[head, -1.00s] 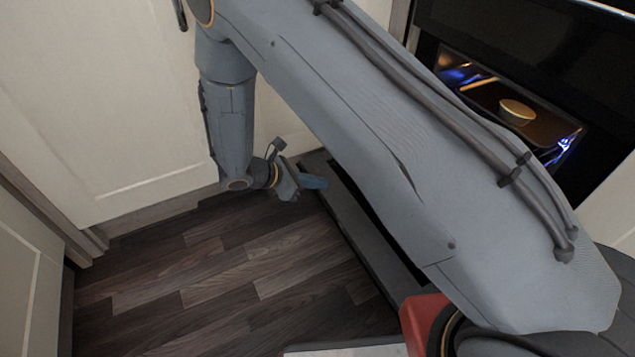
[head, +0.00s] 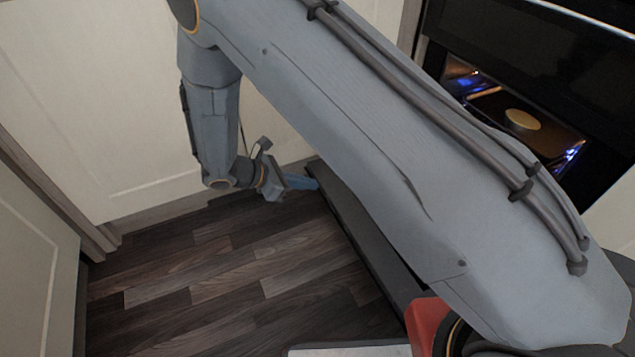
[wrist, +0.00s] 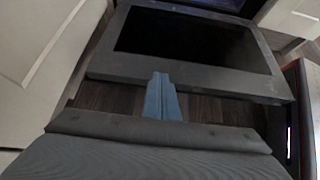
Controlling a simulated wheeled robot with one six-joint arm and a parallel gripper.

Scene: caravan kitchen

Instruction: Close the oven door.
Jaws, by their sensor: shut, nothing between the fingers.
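The oven door (head: 350,230) is swung down open, a low dark slab above the floor and partly hidden behind my arm in the head view. The wrist view shows its dark glass and grey frame (wrist: 200,75). My gripper (head: 312,184) is shut and empty, its blue fingers low at the door's outer far corner. In the wrist view the closed fingertips (wrist: 160,77) reach the door's outer edge; I cannot tell whether they touch. The oven cavity (head: 480,85) is open and lit, with a round yellowish item (head: 522,120) on a dark tray inside.
A cream cabinet front (head: 95,110) stands close behind my gripper, and another cabinet (head: 35,260) stands at the left. The dark wood floor (head: 230,275) beside the door is clear.

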